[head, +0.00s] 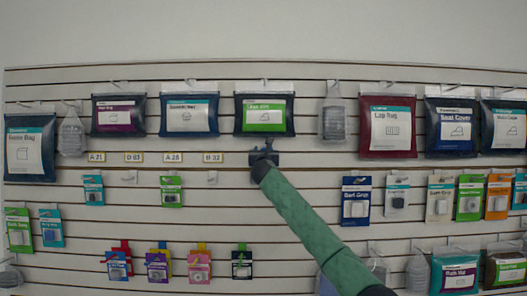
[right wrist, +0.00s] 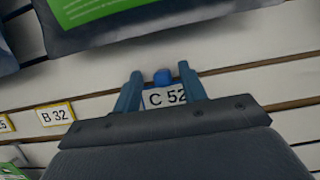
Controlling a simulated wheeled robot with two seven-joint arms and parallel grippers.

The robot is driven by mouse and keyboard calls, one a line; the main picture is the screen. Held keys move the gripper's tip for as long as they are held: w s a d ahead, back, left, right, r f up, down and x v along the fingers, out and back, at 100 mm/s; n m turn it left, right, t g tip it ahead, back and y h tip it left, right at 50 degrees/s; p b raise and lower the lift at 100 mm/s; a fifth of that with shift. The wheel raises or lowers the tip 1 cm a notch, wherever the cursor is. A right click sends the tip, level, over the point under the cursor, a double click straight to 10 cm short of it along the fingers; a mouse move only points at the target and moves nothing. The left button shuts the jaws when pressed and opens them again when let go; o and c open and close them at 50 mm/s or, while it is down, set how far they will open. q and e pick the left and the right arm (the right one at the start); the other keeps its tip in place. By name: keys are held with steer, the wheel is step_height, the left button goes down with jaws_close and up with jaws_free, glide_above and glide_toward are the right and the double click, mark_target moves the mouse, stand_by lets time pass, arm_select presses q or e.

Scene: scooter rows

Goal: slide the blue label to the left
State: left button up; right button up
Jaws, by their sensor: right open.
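The blue label (right wrist: 163,97) reads "C 52" in the right wrist view. It sits on a slat rail, with a blue knob-like part at its top. My right gripper (right wrist: 160,80) is open, with one finger on each side of the label. Whether the fingers touch it I cannot tell. In the head view my right gripper (head: 264,148) is at the label rail, below the green-labelled bag (head: 264,113), and hides the blue label. My left gripper is not in view.
Yellow-framed labels stand in a row to the left; the nearest is "B 32" (head: 213,157). Between it and my right gripper is a short bare stretch of rail. Bags hang above. Small packs such as the green one (head: 171,190) hang below.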

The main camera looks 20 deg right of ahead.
steer(key=shift+d, duration=0.15)
steer(key=shift+f, duration=0.1)
steer(key=c, duration=0.3)
jaws_close()
steer(key=shift+w+a, duration=0.2)
steer(key=shift+a, duration=0.5)
steer(key=shift+w+a, duration=0.25)
steer(key=shift+a, duration=0.4)
steer(key=shift+w+a, duration=0.2)
steer(key=shift+a, duration=0.5)
steer(key=shift+o, duration=0.5)
jaws_free()
steer(key=shift+o, duration=1)
steer(key=shift+a, duration=0.25)
